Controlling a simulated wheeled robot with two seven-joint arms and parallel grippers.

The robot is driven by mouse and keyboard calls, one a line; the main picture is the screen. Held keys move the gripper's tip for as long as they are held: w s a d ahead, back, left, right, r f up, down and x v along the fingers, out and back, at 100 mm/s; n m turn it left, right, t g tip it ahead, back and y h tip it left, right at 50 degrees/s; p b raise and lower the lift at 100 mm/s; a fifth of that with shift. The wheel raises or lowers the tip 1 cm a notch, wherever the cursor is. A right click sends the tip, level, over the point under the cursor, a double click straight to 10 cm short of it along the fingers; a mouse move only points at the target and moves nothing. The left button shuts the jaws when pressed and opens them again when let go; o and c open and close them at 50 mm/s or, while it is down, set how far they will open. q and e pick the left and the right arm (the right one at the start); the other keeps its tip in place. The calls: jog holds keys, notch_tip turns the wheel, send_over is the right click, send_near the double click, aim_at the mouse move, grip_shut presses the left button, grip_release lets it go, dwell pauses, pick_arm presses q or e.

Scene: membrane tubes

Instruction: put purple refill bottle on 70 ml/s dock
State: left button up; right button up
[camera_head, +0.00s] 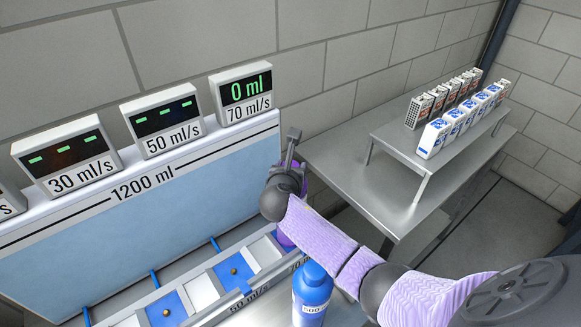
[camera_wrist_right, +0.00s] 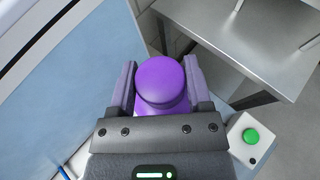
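The purple refill bottle (camera_wrist_right: 163,82) stands between the two fingers of my right gripper (camera_wrist_right: 160,88) in the right wrist view, seen from above, and the fingers appear to press on its sides. In the head view the purple bottle (camera_head: 284,241) is mostly hidden behind my right gripper and arm, at the 70 ml/s dock, whose front label is partly covered. The 70 ml/s display (camera_head: 245,91) reads 0 ml in green. Whether the bottle's base rests on the dock is hidden. My left gripper is out of view.
A blue bottle (camera_head: 312,296) marked 500 stands in front of the docks, close to my right arm. The 50 ml/s display (camera_head: 163,122) and 30 ml/s display (camera_head: 68,156) show dashes. A metal table (camera_head: 395,188) with small boxes is at right. A green button (camera_wrist_right: 251,136) sits beside the dock.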

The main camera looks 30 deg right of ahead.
jog(key=o, duration=0.4)
jog(key=shift+c, duration=0.2)
jog(key=shift+r, duration=0.1)
jog(key=p+v, duration=0.3)
jog(key=v, duration=0.9)
jog(key=shift+p, duration=0.35)
jog(key=shift+r, duration=0.1)
